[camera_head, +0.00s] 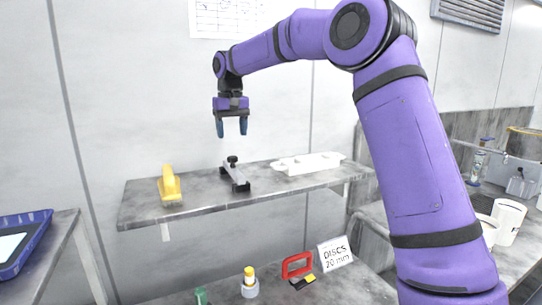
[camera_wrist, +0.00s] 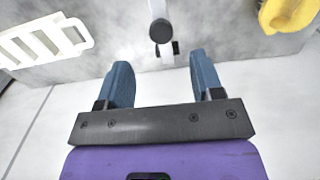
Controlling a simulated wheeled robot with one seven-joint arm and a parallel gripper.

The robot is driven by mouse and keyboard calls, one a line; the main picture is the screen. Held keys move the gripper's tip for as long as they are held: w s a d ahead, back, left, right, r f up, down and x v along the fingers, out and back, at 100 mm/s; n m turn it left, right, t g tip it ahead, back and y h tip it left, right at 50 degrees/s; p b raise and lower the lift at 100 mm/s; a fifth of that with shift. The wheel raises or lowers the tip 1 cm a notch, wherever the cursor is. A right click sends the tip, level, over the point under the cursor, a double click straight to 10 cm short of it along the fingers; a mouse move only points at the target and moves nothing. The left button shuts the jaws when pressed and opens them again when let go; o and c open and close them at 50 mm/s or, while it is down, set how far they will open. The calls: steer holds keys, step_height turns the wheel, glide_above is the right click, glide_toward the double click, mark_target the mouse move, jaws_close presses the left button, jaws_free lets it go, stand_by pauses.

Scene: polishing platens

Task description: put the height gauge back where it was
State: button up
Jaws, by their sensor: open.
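What looks like the height gauge (camera_head: 236,178), a grey and black piece with a dark knob on top, sits on the raised grey shelf (camera_head: 200,202). In the wrist view the gauge (camera_wrist: 160,29) shows end-on, beyond and between my fingertips. My gripper (camera_head: 231,130) hangs above the gauge with its fingers pointing down. It is open and empty, and a clear gap separates it from the gauge. In the wrist view my gripper (camera_wrist: 161,66) shows two blue fingers spread apart.
A yellow tool (camera_head: 170,187) stands left of the gauge and a white slotted rack (camera_head: 308,164) lies to its right. The lower bench holds a red-handled item (camera_head: 297,265), a yellow-capped piece (camera_head: 249,285) and a discs sign (camera_head: 335,253). A blue tray (camera_head: 22,243) is at left.

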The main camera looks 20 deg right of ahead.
steer(key=s+d+r+t+h, duration=0.1)
steer(key=s+r, duration=0.2)
steer(key=s, duration=0.8)
steer(key=s+d+r+t, duration=0.1)
steer(key=s+r+t, duration=0.15)
steer(key=s, duration=0.85)
steer(key=s+d+f, duration=0.1)
steer(key=s+f, duration=0.2)
steer(key=s, duration=0.4)
steer(key=s+d+f+t, duration=0.1)
steer(key=s+d+f, duration=0.1)
steer(key=s, duration=0.6)
steer(key=s+d+f+t+y, duration=0.1)
steer(key=s+d+f, duration=0.1)
steer(key=s, duration=0.5)
steer(key=shift+s+f, duration=0.2)
steer(key=shift+f, duration=0.65)
